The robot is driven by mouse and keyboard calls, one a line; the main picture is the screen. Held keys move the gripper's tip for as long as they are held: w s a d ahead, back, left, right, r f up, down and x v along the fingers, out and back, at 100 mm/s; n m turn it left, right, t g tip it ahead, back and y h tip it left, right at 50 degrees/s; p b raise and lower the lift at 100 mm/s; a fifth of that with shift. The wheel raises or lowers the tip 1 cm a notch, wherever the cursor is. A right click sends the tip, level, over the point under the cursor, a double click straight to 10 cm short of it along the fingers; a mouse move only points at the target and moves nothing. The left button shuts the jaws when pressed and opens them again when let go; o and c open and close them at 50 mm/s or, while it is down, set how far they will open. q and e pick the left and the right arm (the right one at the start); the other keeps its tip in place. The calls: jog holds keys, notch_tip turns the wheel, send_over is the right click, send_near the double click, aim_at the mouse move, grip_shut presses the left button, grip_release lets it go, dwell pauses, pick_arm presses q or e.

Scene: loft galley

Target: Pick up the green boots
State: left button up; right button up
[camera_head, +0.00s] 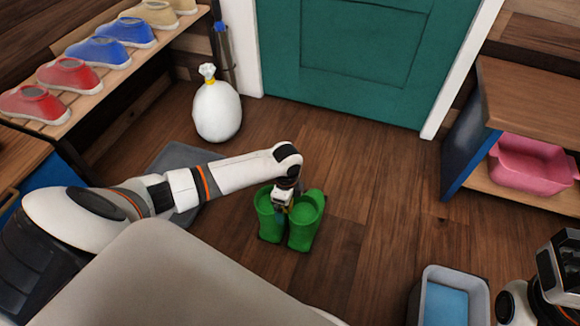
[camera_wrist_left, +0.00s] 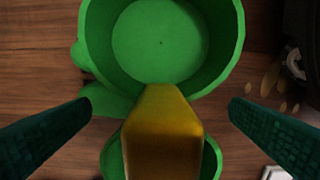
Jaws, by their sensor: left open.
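The pair of green boots (camera_head: 304,218) stands upright on the wooden floor, side by side. My left gripper (camera_head: 284,205) reaches down over the boots from above. In the left wrist view, the left gripper (camera_wrist_left: 160,103) is open, with one dark finger on each side. A yellow-gold block-shaped piece (camera_wrist_left: 162,135) lies between the fingers, in front of the green boots (camera_wrist_left: 160,40). A round boot opening fills the top of that view. I cannot tell whether either finger touches the boots. Only part of my right arm shows at the lower right.
A white sack (camera_head: 217,110) stands behind the boots, near the green door (camera_head: 345,60). A grey mat (camera_head: 180,160) lies under my left arm. A shoe shelf (camera_head: 85,95) is at left. A grey bin (camera_head: 426,300) stands at front right. A pink tub (camera_head: 530,165) sits in the right shelf.

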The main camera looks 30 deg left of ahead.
pick_arm(q)
jog(key=shift+f, duration=0.4)
jog(key=c, duration=1.4)
jog(key=shift+r, duration=0.1)
jog(key=shift+c, duration=0.8)
jog(key=shift+r, duration=0.1)
